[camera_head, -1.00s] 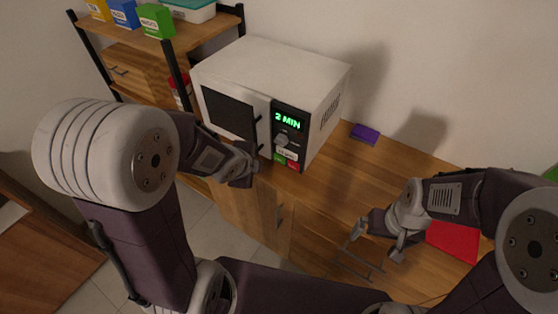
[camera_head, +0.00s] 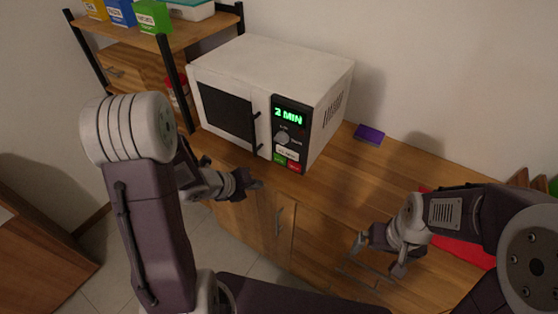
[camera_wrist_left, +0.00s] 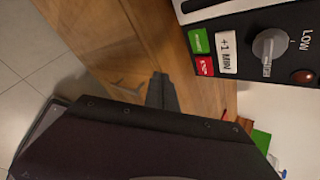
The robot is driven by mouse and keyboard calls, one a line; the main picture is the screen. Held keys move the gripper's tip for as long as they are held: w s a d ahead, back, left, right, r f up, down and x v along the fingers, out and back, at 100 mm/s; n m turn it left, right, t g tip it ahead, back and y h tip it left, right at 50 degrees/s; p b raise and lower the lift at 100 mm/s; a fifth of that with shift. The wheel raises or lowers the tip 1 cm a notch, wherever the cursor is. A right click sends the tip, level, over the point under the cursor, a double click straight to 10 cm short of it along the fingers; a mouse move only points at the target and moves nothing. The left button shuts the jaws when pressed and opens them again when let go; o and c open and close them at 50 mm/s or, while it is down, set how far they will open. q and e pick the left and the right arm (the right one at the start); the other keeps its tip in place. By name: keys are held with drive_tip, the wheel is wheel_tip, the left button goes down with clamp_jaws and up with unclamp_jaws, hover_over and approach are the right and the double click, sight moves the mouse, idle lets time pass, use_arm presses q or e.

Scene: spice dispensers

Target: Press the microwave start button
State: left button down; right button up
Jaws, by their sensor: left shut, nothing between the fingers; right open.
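The white microwave (camera_head: 275,68) stands on the wooden counter with its door shut and a green "2 MIN" display. Low on its panel are a green button (camera_head: 280,158), a red button (camera_head: 294,165) and a white "+1 MIN" button. The left wrist view shows the green button (camera_wrist_left: 199,41), the red STOP button (camera_wrist_left: 204,66) and the white button (camera_wrist_left: 227,52) close up. My left gripper (camera_head: 256,184) is shut and empty, in front of and below the panel, apart from the buttons. My right gripper (camera_head: 378,256) is open and empty over the counter's front edge.
A round knob (camera_wrist_left: 268,48) sits beside the buttons. A purple item (camera_head: 369,133) lies on the counter right of the microwave. A red item (camera_head: 466,252) is partly hidden behind my right arm. A shelf (camera_head: 185,38) with coloured boxes stands at left. The counter before the microwave is clear.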

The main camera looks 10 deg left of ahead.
sight(280, 160)
use_arm(q)
drive_tip(key=w, duration=0.2)
drive_tip(key=w+d+p, duration=0.1)
drive_tip(key=w, duration=0.1)
drive_tip(key=w+d, duration=0.1)
drive_tip(key=w, duration=0.1)
drive_tip(key=shift+w+d+p, duration=0.2)
drive_tip(key=shift+w+p, duration=0.1)
drive_tip(key=shift+w+d, duration=0.25)
drive_tip(key=shift+w, duration=0.45)
idle(1.2)
drive_tip(key=shift+w+d, duration=0.15)
drive_tip(key=shift+w, duration=0.25)
drive_tip(key=shift+w+d, duration=0.15)
drive_tip(key=shift+w, duration=0.2)
idle(0.5)
drive_tip(key=shift+s, duration=0.1)
drive_tip(key=shift+s+a, duration=0.3)
drive_tip(key=shift+s, duration=0.4)
